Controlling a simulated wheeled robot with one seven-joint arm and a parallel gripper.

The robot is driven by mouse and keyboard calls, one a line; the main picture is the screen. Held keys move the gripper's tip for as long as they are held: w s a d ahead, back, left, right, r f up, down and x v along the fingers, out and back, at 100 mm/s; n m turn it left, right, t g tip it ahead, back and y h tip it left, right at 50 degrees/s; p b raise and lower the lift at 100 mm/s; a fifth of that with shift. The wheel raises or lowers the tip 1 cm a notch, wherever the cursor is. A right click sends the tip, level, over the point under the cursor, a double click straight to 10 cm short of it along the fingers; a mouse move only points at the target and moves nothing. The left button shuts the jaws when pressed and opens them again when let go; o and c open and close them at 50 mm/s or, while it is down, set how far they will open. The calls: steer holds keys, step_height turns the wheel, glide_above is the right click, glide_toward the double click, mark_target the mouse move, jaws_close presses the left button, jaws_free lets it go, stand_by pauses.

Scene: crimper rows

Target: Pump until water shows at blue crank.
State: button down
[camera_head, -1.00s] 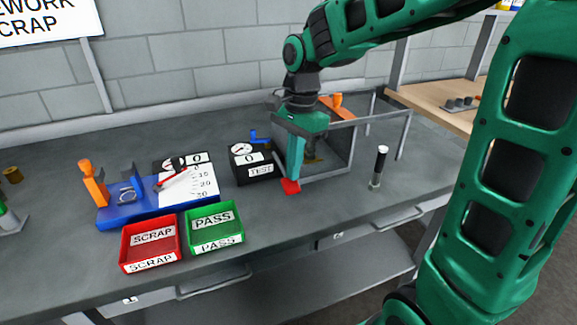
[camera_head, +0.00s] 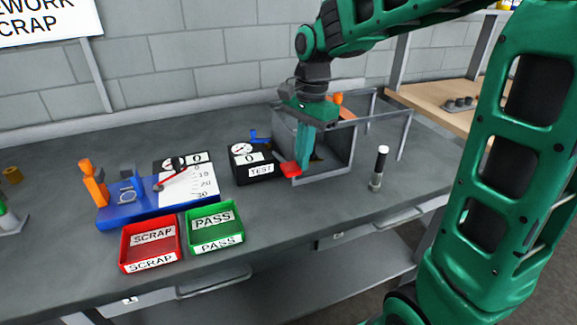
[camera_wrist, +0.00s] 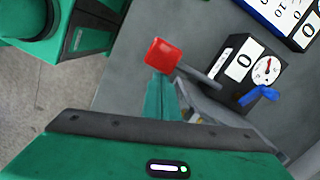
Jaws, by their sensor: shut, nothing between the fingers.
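A black test box (camera_head: 243,172) with a round gauge (camera_head: 241,149) and a "0" display stands mid-bench. The blue crank (camera_head: 260,139) sticks out at its back; I see only blue there, no visible water. The crank also shows in the wrist view (camera_wrist: 257,96). A red pad (camera_head: 290,169) on a grey lever (camera_wrist: 202,77) stands out beside the box. My gripper (camera_head: 300,163) is shut and points down at the red pad, holding nothing. In the wrist view the fingertips overlap the pad's edge; whether they touch it I cannot tell.
A grey open-walled tank (camera_head: 335,172) stands right beside my gripper. A black-and-white cylinder (camera_head: 377,172) stands right of it. Red scrap (camera_head: 124,238) and green pass (camera_head: 192,235) trays and a blue fixture (camera_head: 148,210) occupy the left. The front right bench is clear.

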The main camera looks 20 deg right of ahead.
step_height(320, 180, up, 10)
steer(key=d, duration=0.1)
steer(key=shift+w+r, duration=0.15)
steer(key=shift+w, duration=0.1)
steer(key=shift+a, duration=0.1)
stand_by(0.7)
steer(key=a, duration=0.1)
steer(key=s+a, duration=0.1)
steer(key=a, duration=0.1)
steer(key=shift+s, duration=0.15)
steer(key=shift+f, duration=0.2)
steer(key=shift+s+a+f, duration=0.1)
steer(key=shift+a+f, duration=0.1)
steer(key=shift+f, duration=1.55)
steer(key=shift+s+a+f, duration=0.1)
steer(key=shift+a+f, duration=0.05)
steer(key=shift+f, duration=1.55)
steer(key=shift+f, duration=0.1)
